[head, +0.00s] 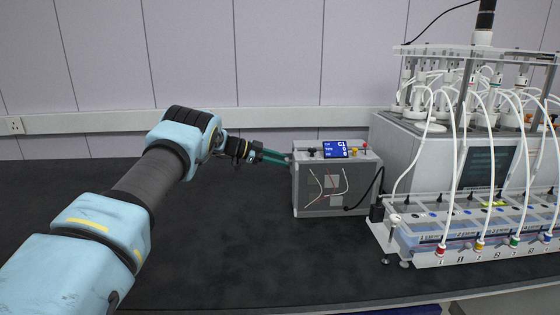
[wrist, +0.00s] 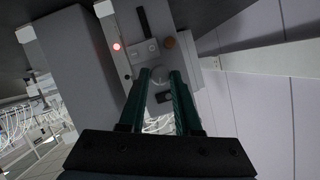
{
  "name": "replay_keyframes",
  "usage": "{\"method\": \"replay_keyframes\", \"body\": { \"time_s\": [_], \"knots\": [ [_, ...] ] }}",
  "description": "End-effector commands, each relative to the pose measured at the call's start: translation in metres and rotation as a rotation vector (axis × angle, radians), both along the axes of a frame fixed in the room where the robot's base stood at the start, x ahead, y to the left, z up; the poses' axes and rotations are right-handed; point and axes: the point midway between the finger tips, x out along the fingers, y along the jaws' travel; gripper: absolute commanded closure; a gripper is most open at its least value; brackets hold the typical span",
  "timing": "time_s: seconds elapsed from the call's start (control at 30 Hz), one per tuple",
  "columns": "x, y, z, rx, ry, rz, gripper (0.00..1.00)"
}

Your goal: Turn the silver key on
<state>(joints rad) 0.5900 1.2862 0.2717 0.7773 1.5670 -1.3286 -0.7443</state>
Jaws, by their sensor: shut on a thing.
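A grey control box (head: 312,205) with a blue display stands on the dark bench in the head view. My gripper (head: 286,159) reaches its left side from the left, with teal fingers at the upper edge. In the wrist view the box's side panel (wrist: 185,18) is ahead, and the fingertips (wrist: 160,74) of my gripper close in on a small pale piece, which looks like the silver key (wrist: 159,74). The fingers hide most of it, so its turn angle cannot be told. The head view does not show the key clearly.
In the wrist view a black rocker (wrist: 164,97), a brown round knob (wrist: 169,42) and a lit red light (wrist: 117,46) sit near the fingers. In the head view the reactor rig (head: 440,218) with many tubes stands to the right. The bench is clear on the left.

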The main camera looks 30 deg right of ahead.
Motion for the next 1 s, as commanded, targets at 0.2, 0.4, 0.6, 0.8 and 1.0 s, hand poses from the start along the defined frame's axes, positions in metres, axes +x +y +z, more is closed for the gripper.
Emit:
{"method": "replay_keyframes", "body": {
  "time_s": [0.2, 0.4, 0.6, 0.8, 1.0],
  "knots": [
    [-0.0001, 0.0004, -0.0003, 0.000, -0.001, 0.000, 1.00],
    [-0.0001, 0.0004, -0.0004, -0.002, -0.004, -0.001, 1.00],
    [-0.0002, 0.0004, -0.0004, -0.005, -0.012, -0.001, 1.00],
    [-0.0005, 0.0006, -0.0014, -0.013, -0.031, 0.000, 1.00],
    [-0.0011, 0.0005, -0.0036, -0.042, -0.093, 0.000, 1.00]
  ]
}}
